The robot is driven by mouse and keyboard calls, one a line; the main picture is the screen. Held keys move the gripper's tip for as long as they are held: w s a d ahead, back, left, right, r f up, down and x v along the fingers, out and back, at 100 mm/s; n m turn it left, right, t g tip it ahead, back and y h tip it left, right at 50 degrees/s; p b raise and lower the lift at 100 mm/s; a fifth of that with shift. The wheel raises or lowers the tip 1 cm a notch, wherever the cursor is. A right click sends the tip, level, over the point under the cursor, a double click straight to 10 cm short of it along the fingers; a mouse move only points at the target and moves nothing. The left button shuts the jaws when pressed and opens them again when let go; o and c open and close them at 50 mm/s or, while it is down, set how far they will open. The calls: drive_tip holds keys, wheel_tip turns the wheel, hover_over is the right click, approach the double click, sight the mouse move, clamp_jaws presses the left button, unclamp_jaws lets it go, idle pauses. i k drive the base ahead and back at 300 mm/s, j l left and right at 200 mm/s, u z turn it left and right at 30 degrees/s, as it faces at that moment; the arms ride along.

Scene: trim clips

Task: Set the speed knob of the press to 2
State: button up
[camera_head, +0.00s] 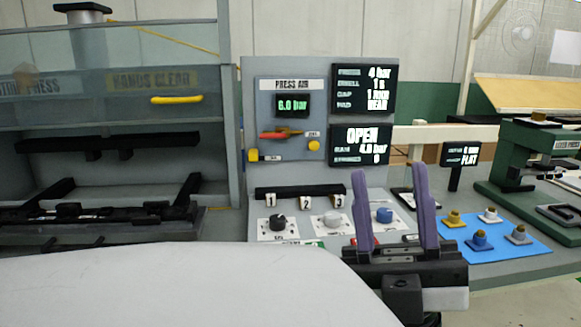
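The press panel carries three knobs in a row on white plates: a black knob (278,223), a pale grey knob (333,218) and a blue knob (384,215). The lettering on their plates is too small to read, so I cannot tell which one is the speed knob or where each pointer stands. My gripper (389,172) is open, its two purple fingers upright and wide apart. In the picture the blue knob shows between the fingers; they appear to be in front of it, and I see no contact. The left finger partly hides its plate.
Tags 1, 2 and 3 (306,203) stand above the knobs. A display (361,145) reads OPEN; a pressure panel (291,115) reads 6.0 bar. A guarded press (115,150) stands left. A blue mat (500,251) with several small parts and a green lever press (535,165) are right.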

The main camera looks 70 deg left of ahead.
sight(384, 215)
drive_tip(key=u, duration=1.95)
